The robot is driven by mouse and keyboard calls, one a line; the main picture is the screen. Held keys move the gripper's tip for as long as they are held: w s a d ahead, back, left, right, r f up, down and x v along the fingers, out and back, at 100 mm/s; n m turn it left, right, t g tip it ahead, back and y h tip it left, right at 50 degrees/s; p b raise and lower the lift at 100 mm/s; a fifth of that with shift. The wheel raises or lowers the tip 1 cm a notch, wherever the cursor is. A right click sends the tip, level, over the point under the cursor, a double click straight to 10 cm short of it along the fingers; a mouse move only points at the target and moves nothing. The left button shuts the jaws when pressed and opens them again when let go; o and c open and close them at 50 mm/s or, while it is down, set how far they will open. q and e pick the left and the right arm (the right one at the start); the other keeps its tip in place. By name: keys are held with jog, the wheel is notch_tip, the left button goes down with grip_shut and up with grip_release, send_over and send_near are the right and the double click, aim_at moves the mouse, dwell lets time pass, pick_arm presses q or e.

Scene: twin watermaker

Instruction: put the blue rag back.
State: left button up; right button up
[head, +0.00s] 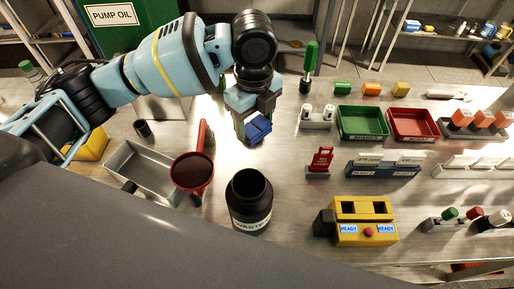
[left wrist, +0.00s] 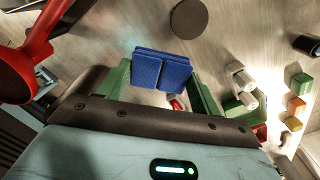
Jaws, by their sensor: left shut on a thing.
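My left gripper (head: 252,121) is shut on the blue rag (head: 259,128), a small folded dark-blue block. The rag is held above the bench, behind the black waste jar (head: 249,203). In the left wrist view the rag (left wrist: 161,69) sits between the green fingers, with its outer part sticking out past them. My right gripper is not in view.
A red funnel (head: 192,172) and grey tray (head: 142,168) stand left of the jar. Green (head: 362,123) and red (head: 412,123) bins stand at right. A yellow charger-like box (head: 363,221) is at front right.

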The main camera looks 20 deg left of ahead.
aim_at(255, 125)
pick_arm(q)
jog(key=shift+f+b, duration=0.3)
jog(key=shift+f, duration=4.1)
jog(key=shift+f, duration=0.1)
jog(key=o, duration=1)
notch_tip(255, 125, up, 12)
jog(key=shift+r+p, duration=0.1)
jog(key=shift+p, duration=0.45)
